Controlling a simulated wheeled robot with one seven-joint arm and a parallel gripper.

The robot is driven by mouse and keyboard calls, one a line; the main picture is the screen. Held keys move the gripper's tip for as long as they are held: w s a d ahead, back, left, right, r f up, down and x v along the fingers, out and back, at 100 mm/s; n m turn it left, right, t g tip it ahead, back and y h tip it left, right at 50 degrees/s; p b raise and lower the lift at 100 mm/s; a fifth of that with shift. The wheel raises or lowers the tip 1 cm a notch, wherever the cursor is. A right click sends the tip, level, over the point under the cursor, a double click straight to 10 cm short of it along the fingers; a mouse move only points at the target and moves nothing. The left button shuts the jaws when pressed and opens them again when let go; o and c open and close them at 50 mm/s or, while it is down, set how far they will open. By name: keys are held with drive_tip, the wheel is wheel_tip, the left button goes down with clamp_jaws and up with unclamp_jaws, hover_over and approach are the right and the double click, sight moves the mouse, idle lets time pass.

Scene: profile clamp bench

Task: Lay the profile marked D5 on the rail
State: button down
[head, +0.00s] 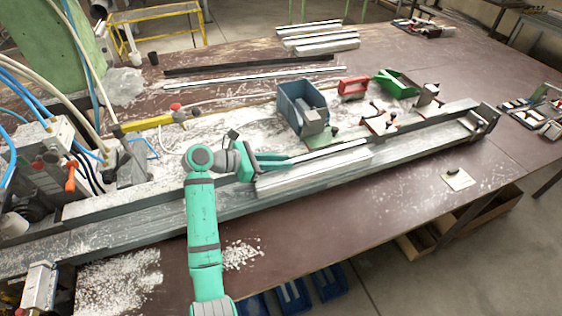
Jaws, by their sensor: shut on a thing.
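A pale silver profile (318,172) lies lengthwise along the long grey metal rail (180,220), right of my arm. Its mark is too small to read, so I cannot tell if it is D5. My teal gripper (284,160) is shut on this profile near its left half, at its upper edge. I cannot tell whether the profile touches the rail or hangs slightly above it. The rail runs from the lower left to an end bracket (483,120) at the right. Part of the rail is hidden behind my arm and the profile.
More profiles (318,40) lie stacked at the back. A machine with hoses (50,150) fills the left. The front right tabletop is mostly clear.

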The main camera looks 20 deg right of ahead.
drive_tip(key=shift+f, duration=0.15)
drive_tip(key=c, duration=2)
unclamp_jaws()
drive_tip(key=shift+s, duration=0.1)
drive_tip(key=shift+a+r, duration=0.1)
drive_tip(key=shift+r, duration=0.1)
drive_tip(key=v, duration=1.1)
drive_tip(key=shift+a+r, duration=0.2)
drive_tip(key=shift+a, duration=0.15)
